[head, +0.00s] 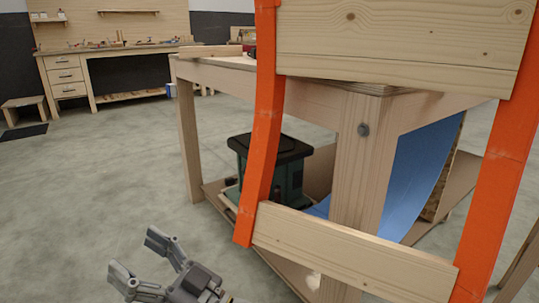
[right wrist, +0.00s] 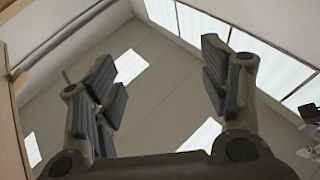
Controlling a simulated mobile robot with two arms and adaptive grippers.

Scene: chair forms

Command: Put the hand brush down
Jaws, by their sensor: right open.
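I cannot make out a hand brush in either view. My right gripper (head: 138,258) is at the bottom left of the head view, above the concrete floor, with its fingers spread and nothing between them. In the right wrist view the right gripper (right wrist: 160,68) is also open and empty, with only ceiling and bright windows behind it. My left gripper is not in view.
An orange frame (head: 262,130) with wooden slats (head: 350,250) stands close in front of a wooden workbench (head: 225,72). A dark green machine (head: 285,165) and a blue sheet (head: 415,165) are beneath the bench top. A drawer bench (head: 65,75) stands far back left.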

